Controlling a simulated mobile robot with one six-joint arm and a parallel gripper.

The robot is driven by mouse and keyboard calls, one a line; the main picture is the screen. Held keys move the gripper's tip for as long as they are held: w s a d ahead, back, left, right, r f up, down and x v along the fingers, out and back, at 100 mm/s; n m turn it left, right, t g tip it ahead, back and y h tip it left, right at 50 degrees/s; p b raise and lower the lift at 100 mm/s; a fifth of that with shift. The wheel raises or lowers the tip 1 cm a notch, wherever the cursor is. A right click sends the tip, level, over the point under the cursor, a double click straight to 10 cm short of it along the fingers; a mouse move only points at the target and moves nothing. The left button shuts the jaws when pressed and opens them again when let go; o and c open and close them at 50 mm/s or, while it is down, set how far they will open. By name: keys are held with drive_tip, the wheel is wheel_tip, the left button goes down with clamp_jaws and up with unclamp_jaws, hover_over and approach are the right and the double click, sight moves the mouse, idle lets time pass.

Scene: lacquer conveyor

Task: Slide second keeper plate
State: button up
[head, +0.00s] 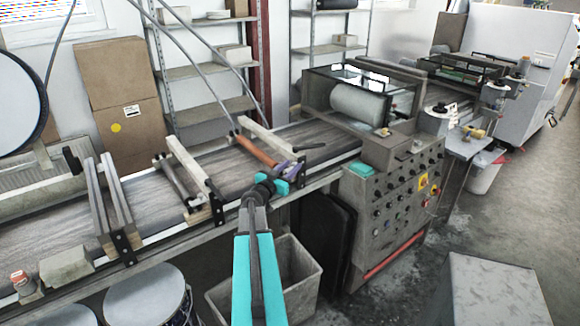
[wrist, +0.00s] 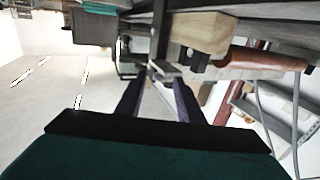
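My gripper (head: 290,170) is at the near end of the brown roller (head: 258,151), beside a dark end bracket on the conveyor's front rail. In the wrist view, its two dark purple fingers (wrist: 158,82) stand apart with a gap between them. A small grey metal plate (wrist: 166,70), perhaps a keeper plate, shows just past the fingertips, below a dark upright bracket (wrist: 158,35). I cannot tell whether the fingers touch it. The brown roller (wrist: 265,60) and a pale beam end (wrist: 200,30) are to its right. Another bracket (head: 217,205) stands farther left along the rail.
The conveyor bed (head: 150,195) runs from lower left to upper right. A grey control cabinet (head: 385,200) with a teal item on top stands right of my gripper. A pale bin (head: 300,275) is below the rail. Shelves and cardboard boxes (head: 118,85) stand behind.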

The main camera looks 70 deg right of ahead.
drive_tip(key=shift+d, duration=0.1)
clamp_jaws()
drive_tip(key=shift+d+f, duration=0.1)
idle(0.3)
drive_tip(key=shift+w+d+f+b, duration=0.2)
drive_tip(key=shift+w+b, duration=0.2)
drive_tip(key=shift+b, duration=0.45)
drive_tip(key=w+d+b, duration=0.1)
drive_tip(key=w+b, duration=0.1)
drive_tip(key=b, duration=0.1)
drive_tip(key=shift+d+r, duration=0.1)
drive_tip(key=shift+w+r, duration=0.1)
drive_tip(key=shift+r, duration=0.15)
